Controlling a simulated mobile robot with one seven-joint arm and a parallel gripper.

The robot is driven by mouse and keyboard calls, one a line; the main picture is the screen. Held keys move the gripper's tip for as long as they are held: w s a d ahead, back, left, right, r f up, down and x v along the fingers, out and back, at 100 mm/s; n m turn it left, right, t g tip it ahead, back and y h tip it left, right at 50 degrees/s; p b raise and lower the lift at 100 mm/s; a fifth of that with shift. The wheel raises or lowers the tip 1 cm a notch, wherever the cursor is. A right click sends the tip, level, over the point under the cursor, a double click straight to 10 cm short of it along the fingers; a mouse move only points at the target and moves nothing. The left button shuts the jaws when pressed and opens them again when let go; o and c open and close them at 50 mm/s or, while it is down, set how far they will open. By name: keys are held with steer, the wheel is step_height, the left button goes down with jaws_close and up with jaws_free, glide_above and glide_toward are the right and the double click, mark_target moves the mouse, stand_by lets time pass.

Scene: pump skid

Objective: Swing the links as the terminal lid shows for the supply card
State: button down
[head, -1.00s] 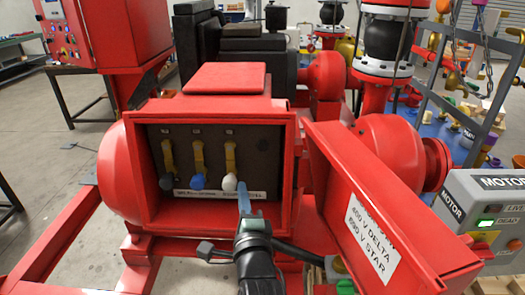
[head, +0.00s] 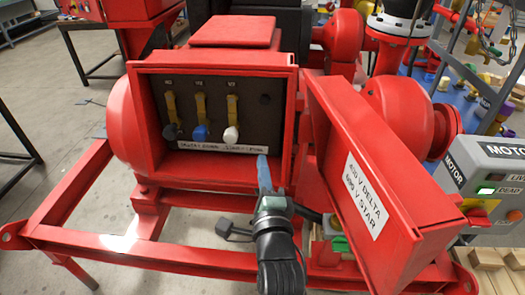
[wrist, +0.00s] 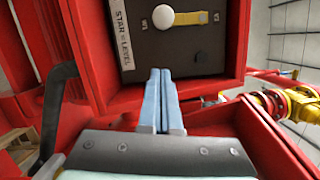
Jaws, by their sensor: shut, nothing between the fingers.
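The open red terminal box (head: 287,130) holds three yellow links, all hanging straight down. The left link (head: 170,104) ends in a black knob (head: 170,131), the middle link (head: 200,105) in a blue knob (head: 200,132), the right link (head: 232,106) in a white knob (head: 231,135). The lid (head: 364,195) stands swung open at the right and reads 400 V DELTA, 690 V STAR. My gripper (head: 263,160) is shut and empty, below and right of the white knob, apart from it. The wrist view shows its fingers (wrist: 160,75) near the white knob (wrist: 163,17).
A strip label (head: 222,146) under the links reads partly as delta down, star level. A grey motor box (head: 490,178) at the right shows a green light beside DEAD. The red skid frame (head: 120,248) runs below. No supply card is readable here.

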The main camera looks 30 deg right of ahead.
steer(key=shift+v, duration=2.45)
steer(key=shift+d, duration=0.1)
